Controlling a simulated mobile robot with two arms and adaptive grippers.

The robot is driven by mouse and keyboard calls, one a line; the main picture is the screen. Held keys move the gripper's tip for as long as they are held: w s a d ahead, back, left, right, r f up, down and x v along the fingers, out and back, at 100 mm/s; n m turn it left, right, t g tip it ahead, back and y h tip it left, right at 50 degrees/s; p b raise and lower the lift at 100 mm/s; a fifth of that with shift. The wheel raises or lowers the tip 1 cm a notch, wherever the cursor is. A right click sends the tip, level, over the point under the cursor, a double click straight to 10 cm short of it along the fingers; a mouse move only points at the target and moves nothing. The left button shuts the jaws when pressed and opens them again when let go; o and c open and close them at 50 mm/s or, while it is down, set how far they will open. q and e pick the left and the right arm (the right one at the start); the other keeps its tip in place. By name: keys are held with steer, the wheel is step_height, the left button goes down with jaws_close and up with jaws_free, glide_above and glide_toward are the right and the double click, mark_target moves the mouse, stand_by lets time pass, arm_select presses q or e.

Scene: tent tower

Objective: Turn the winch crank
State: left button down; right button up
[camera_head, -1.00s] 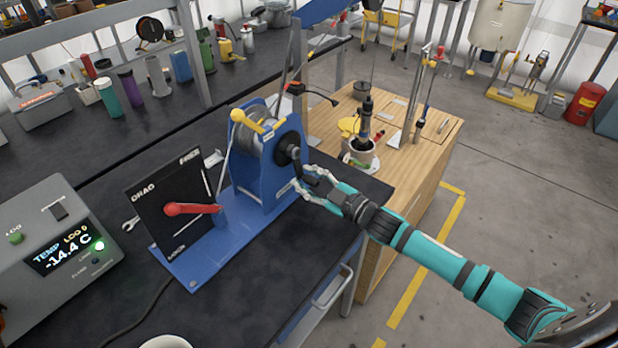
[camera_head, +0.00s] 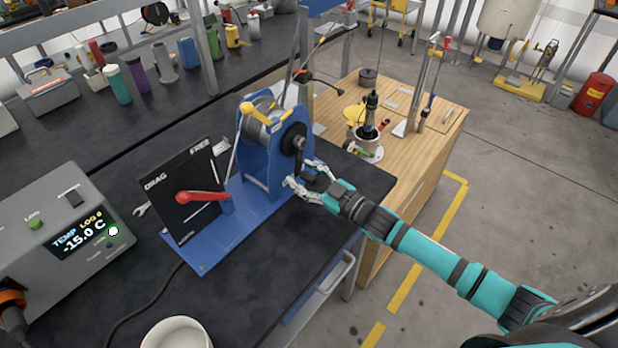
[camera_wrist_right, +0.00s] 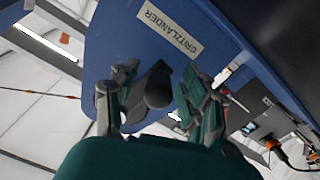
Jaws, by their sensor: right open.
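The winch has a blue frame (camera_head: 255,170), a grey drum and a yellow handle-like bar on top. It stands on the dark bench. Its black crank (camera_head: 299,155) hangs down from the hub on the right side. My right gripper (camera_head: 304,175) is at the crank's lower end, with its fingers open on either side of the grip. In the right wrist view, the dark crank grip (camera_wrist_right: 154,88) lies between the two spread fingers (camera_wrist_right: 158,98), in front of the blue plate. Gaps show beside the grip; any contact is hard to tell. My left gripper is out of view.
A black drag panel (camera_head: 180,205) with a red lever (camera_head: 203,197) stands left of the winch. A grey temperature box (camera_head: 65,225) reads -15.0 C. A white container (camera_head: 178,333) is at the bench front. A wooden cabinet (camera_head: 420,150) stands behind my right arm.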

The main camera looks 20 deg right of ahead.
steer(key=shift+s+d+f, duration=0.1)
steer(key=shift+s+d, duration=0.1)
steer(key=shift+s, duration=0.05)
steer(key=v, duration=1.1)
steer(key=shift+s+a, duration=0.1)
steer(key=shift+s, duration=0.15)
stand_by(0.7)
steer(key=s+d+n+y+b, duration=0.1)
steer(key=s+d+n, duration=0.35)
steer(key=n, duration=0.35)
steer(key=shift+g, duration=0.3)
steer(key=p+x, duration=0.3)
steer(key=x, duration=1.3)
steer(key=shift+p, duration=0.4)
steer(key=shift+w+a, duration=0.45)
steer(key=shift+w, duration=0.1)
